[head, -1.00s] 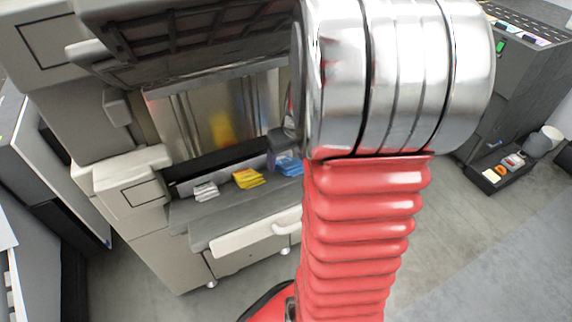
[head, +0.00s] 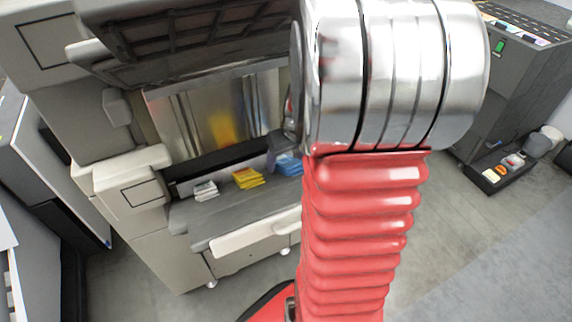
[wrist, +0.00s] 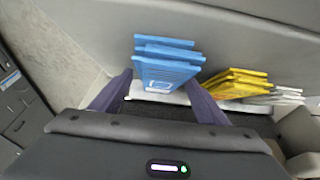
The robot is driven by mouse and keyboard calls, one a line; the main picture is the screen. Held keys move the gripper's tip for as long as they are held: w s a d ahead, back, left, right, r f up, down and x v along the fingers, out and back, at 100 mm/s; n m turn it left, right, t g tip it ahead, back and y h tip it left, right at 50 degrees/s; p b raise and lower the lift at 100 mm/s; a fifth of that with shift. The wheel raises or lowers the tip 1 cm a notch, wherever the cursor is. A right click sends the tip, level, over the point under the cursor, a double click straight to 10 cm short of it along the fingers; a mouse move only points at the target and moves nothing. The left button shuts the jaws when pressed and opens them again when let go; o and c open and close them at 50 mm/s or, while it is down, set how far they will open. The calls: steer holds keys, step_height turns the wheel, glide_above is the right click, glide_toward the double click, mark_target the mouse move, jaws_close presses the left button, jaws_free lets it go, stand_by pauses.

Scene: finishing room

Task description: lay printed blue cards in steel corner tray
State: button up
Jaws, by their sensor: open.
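A stack of printed blue cards (wrist: 166,62) lies on the grey shelf of the machine, its sheets slightly fanned. It also shows in the head view (head: 289,166), partly hidden by my arm. My gripper (wrist: 165,88) is open, with one finger on each side of the near end of the blue stack in the wrist view. I cannot tell whether the fingers touch the cards. In the head view only part of my gripper (head: 277,150) shows beside the blue cards. I cannot identify the steel corner tray in these frames.
A yellow card stack (head: 248,178) and a white card stack (head: 205,190) lie left of the blue one on the grey shelf (head: 235,208). The machine's dark raised cover (head: 200,40) overhangs the shelf. A dark bin (head: 497,175) with small items stands on the floor at right.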

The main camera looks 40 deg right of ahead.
mark_target(287, 161)
steer(key=shift+f, duration=0.15)
stand_by(0.3)
steer(key=c, duration=1.4)
steer(key=shift+r, duration=0.6)
step_height(287, 161, up, 7)
steer(key=shift+f, duration=0.2)
steer(key=w+a, duration=0.2)
steer(key=a, duration=0.6)
steer(key=w+a, duration=0.3)
steer(key=a, duration=0.6)
steer(key=shift+a, duration=0.15)
